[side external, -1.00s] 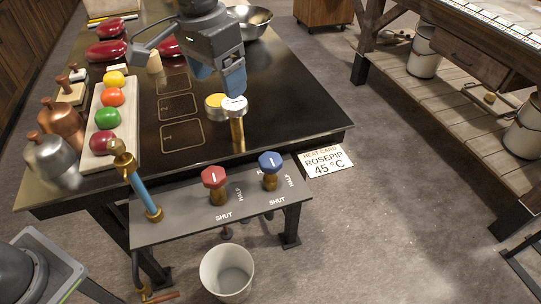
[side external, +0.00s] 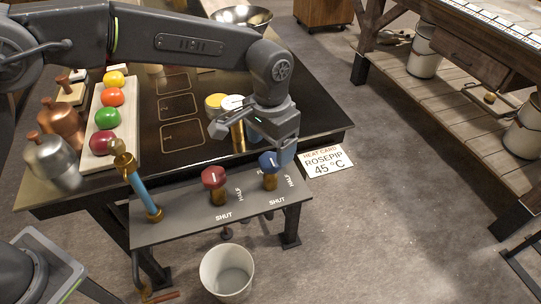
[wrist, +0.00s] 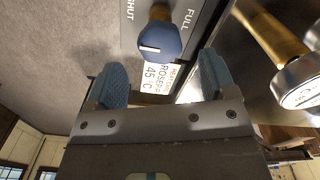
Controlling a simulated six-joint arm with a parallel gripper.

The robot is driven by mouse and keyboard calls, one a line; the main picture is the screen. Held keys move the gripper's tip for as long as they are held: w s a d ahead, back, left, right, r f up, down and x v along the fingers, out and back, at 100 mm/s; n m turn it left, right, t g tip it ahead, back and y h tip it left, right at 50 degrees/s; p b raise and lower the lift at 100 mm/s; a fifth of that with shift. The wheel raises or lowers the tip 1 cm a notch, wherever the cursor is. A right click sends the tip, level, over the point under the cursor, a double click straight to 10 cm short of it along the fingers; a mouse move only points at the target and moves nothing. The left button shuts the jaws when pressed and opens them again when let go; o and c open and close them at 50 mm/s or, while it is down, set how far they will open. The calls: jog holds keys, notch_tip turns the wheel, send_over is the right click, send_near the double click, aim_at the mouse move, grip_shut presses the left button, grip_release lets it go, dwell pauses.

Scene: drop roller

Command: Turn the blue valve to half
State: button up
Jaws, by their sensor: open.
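The blue valve (side external: 269,161) is a knob with a white mark on a brass stem, at the right end of the grey valve panel (side external: 180,221). HALF and SHUT are printed beside it. In the wrist view the blue valve (wrist: 160,40) lies ahead of and between my open fingers, with FULL and SHUT printed on either side. My gripper (side external: 277,150) is just behind and above the valve in the side view, and it looks empty. It also shows in the wrist view (wrist: 163,85), its blue-grey fingers spread and apart from the knob.
A red valve (side external: 213,178) stands left of the blue one. A blue-handled brass lever (side external: 143,190) is at the panel's left end. A brass post with a white top (side external: 238,135) stands behind my gripper. A white bucket (side external: 227,272) sits below. A heat card (side external: 327,161) reads ROSEPIP 45 °C.

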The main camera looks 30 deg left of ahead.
aim_at(270, 159)
jog(key=shift+f, duration=2.1)
jog(key=shift+c, duration=0.2)
jog(key=c, duration=0.9)
